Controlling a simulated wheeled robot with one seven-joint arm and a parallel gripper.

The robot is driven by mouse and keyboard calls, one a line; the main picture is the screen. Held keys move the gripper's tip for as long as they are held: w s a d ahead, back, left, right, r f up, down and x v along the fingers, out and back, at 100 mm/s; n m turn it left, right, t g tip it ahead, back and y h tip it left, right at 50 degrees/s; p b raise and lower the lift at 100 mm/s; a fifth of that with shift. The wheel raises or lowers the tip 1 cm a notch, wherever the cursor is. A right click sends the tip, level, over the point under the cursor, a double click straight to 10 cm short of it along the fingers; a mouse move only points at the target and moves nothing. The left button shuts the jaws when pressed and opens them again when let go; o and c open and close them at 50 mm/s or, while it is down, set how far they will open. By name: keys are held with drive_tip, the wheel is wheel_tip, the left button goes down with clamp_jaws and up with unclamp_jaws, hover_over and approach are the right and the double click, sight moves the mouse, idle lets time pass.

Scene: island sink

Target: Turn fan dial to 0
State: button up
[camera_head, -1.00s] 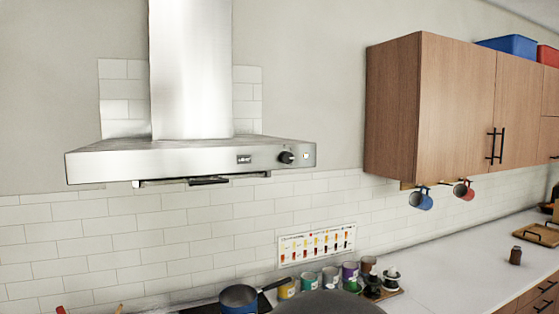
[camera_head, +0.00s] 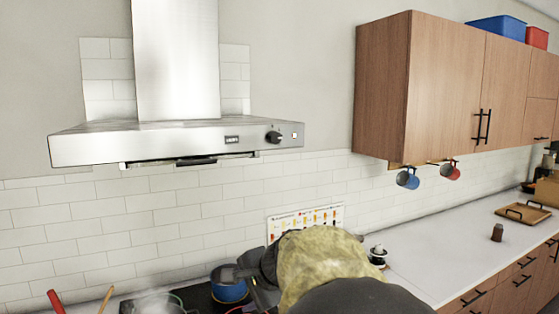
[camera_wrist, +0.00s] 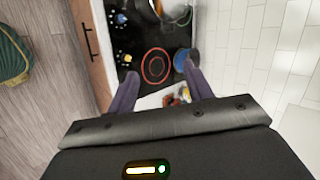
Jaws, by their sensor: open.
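The fan dial (camera_head: 273,137) is a dark round knob on the right front of the steel range hood (camera_head: 100,150). A small light (camera_head: 294,135) shows just right of it. The dial's markings are too small to read. My gripper (camera_head: 232,272) is low in the head view, over the stove, well below and left of the dial and apart from it. In the wrist view its two fingers (camera_wrist: 161,70) are spread with nothing between them, facing the stovetop. The dial is not in the wrist view.
A blue pan (camera_head: 229,292) and a steaming pot (camera_head: 160,304) are on the stove (camera_wrist: 150,40). A wall cabinet (camera_head: 440,85) with hanging mugs (camera_head: 408,178) is at right. The space before the hood is clear. My arm hides part of the counter.

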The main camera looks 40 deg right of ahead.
sight(277, 139)
drive_tip(key=s+d+r+m+t+h, duration=0.1)
drive_tip(key=s+d+r+m+t, duration=0.1)
drive_tip(key=d+r, duration=0.3)
drive_tip(key=s+d+r+m+t+h, duration=0.2)
drive_tip(key=d+r+m+t, duration=0.2)
drive_tip(key=r, duration=1)
drive_tip(key=s+d+r+m+t+h, duration=0.1)
drive_tip(key=s+d+r+m+t, duration=0.2)
drive_tip(key=r, duration=0.7)
drive_tip(key=d+m, duration=0.1)
drive_tip(key=d, duration=0.1)
drive_tip(key=shift+d+r, duration=0.25)
drive_tip(key=shift+d, duration=0.05)
drive_tip(key=w+d+p, duration=0.1)
drive_tip(key=w+p, duration=0.1)
drive_tip(key=w, duration=0.3)
drive_tip(key=w+d+p, duration=0.1)
drive_tip(key=w+p, duration=0.2)
drive_tip(key=w, duration=0.3)
drive_tip(key=w+d+p, duration=0.1)
drive_tip(key=w+p, duration=0.1)
drive_tip(key=w, duration=0.4)
drive_tip(key=c, duration=1)
drive_tip(key=shift+o, duration=0.2)
drive_tip(key=shift+f, duration=0.1)
